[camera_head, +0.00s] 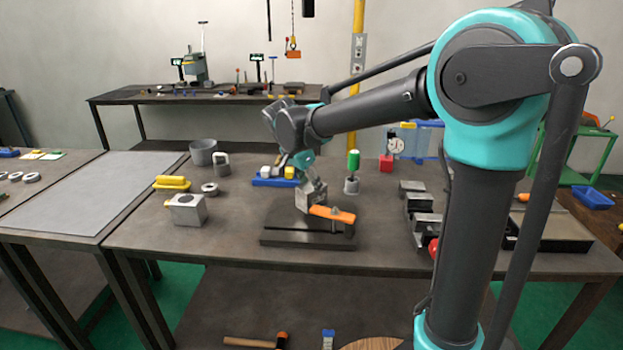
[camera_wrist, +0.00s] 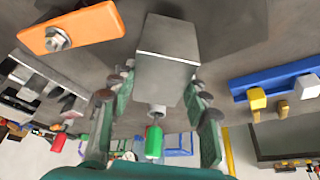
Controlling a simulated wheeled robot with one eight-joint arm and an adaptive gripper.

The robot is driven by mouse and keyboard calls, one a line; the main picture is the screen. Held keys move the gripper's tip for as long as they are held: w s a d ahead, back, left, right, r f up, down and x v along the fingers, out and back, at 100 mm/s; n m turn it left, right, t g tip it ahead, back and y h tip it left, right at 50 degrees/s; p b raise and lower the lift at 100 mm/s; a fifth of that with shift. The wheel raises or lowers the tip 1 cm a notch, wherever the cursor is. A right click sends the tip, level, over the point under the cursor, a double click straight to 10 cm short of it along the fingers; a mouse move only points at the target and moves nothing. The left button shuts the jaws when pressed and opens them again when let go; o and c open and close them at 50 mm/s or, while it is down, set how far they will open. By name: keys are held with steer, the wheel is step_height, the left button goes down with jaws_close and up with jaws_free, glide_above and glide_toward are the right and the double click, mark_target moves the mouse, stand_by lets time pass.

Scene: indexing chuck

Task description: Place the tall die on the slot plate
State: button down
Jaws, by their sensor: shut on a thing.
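My gripper (camera_head: 309,187) is shut on a plain grey metal block, which I take for the tall die (camera_head: 312,201). In the wrist view the tall die (camera_wrist: 168,48) sits between my two fingers, its far end reaching past the fingertips. The slot plate (camera_head: 290,239) is a dark, thick plate on the bench, below the die. An orange clamp bar (camera_head: 332,214) with a nut is at the plate's right part, close beside the die; it also shows in the wrist view (camera_wrist: 85,28). I cannot tell whether the die touches the plate.
A silver block with a hole (camera_head: 187,210), a ring (camera_head: 209,189) and yellow pieces (camera_head: 172,183) stand left. A blue rack (camera_head: 273,182) and a green-topped tool (camera_head: 353,160) are behind. Grey vise-like blocks (camera_head: 424,222) stand right. The bench front left of the plate is clear.

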steer(key=shift+f, duration=1)
steer(key=shift+f, duration=0.1)
steer(key=c, duration=0.8)
jaws_free()
steer(key=shift+o, duration=0.2)
steer(key=v, duration=1.2)
